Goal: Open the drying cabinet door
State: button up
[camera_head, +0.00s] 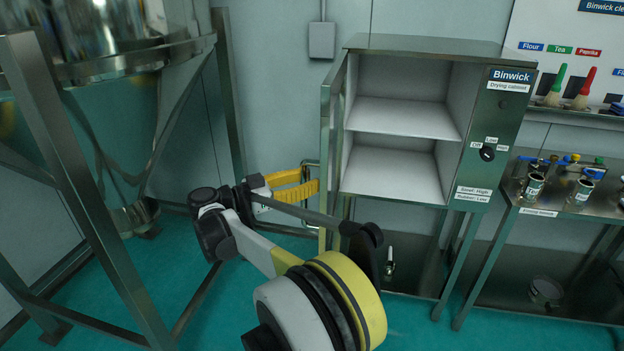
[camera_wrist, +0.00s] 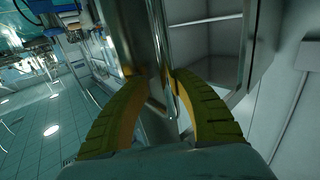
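The drying cabinet (camera_head: 495,125) is a steel box with white shelves, and its front is open to view. Its door (camera_head: 328,145) is swung out to the left and shows nearly edge-on in the head view. The door handle (camera_head: 306,222) is a metal bar on the door's outer side. My gripper (camera_head: 312,184) has yellow fingers and is at this handle. In the wrist view its fingertips (camera_wrist: 156,76) close in on both sides of the handle bar (camera_wrist: 170,105). Part of the handle is hidden by the fingers.
A steel hopper frame (camera_head: 85,170) stands close on the left. A bench (camera_head: 510,200) with small jars and tools stands on the right. The cabinet's inside (camera_head: 400,118) is empty. The green floor (camera_head: 420,325) is clear in front of the cabinet.

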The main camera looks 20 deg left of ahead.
jog(key=shift+s+r, duration=0.15)
jog(key=shift+s, duration=0.05)
jog(key=v, duration=1.1)
jog(key=shift+s+a, duration=0.1)
jog(key=shift+a, duration=0.15)
